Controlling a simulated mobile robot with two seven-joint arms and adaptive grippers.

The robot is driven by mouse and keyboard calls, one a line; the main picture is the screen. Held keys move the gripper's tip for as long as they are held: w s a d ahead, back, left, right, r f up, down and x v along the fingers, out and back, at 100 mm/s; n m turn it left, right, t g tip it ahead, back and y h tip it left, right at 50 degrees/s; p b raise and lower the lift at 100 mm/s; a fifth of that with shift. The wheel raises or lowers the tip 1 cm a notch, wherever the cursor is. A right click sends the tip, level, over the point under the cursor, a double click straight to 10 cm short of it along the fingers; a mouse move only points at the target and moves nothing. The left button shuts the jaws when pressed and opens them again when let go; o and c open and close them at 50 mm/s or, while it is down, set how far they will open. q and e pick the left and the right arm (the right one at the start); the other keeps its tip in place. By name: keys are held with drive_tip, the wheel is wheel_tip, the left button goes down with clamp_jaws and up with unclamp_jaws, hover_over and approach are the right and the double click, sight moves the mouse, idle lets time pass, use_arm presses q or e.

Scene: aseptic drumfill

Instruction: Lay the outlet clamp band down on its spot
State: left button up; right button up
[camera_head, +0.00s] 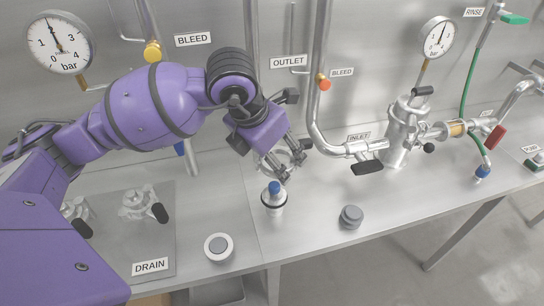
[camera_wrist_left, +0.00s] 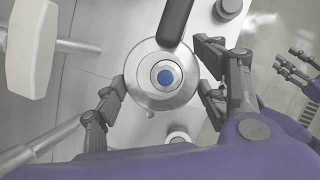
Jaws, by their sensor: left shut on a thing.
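The outlet clamp band (camera_wrist_left: 128,78) is a silvery metal ring with a black handle (camera_wrist_left: 175,22). My left gripper (camera_wrist_left: 158,92) is shut on it, one finger on each side in the left wrist view. In the head view my left gripper (camera_head: 288,165) holds the band (camera_head: 268,160) above the bench, partly hidden by the fingers. Below and a little nearer stands a blue-topped metal fitting (camera_head: 274,198); a blue disc (camera_wrist_left: 165,77) shows through the ring in the wrist view. My right gripper (camera_wrist_left: 300,70) shows only at the right edge there; its opening is unclear.
A grey knob-like cap (camera_head: 351,215) and a white-rimmed round piece (camera_head: 219,246) stand near the bench front. The drain plate (camera_head: 165,245) with black-handled clamps lies left. The inlet pipe with its black handle (camera_head: 367,168) is at right. Bench space between is bare.

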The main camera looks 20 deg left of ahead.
use_arm(q)
drive_tip(key=w+d+b, duration=0.2)
drive_tip(key=w+d, duration=0.4)
drive_tip(key=w, duration=0.4)
use_arm(e)
drive_tip(key=shift+g, duration=0.4)
drive_tip(key=shift+s+f, duration=0.7)
drive_tip(key=shift+f, duration=0.3)
drive_tip(key=shift+s+f, duration=0.7)
drive_tip(key=shift+f, duration=0.25)
use_arm(q)
drive_tip(key=shift+s+d+r, duration=0.1)
use_arm(e)
drive_tip(key=shift+w+r, duration=0.1)
drive_tip(key=shift+r, duration=0.05)
drive_tip(key=shift+w+r, duration=0.1)
drive_tip(key=shift+w, duration=0.05)
use_arm(q)
drive_tip(key=shift+f+b, duration=2.05)
drive_tip(key=shift+f, duration=4.2)
use_arm(e)
drive_tip(key=s+f+g, duration=0.1)
drive_tip(key=s+f, duration=0.3)
drive_tip(key=f, duration=0.3)
drive_tip(key=shift+s, duration=0.4)
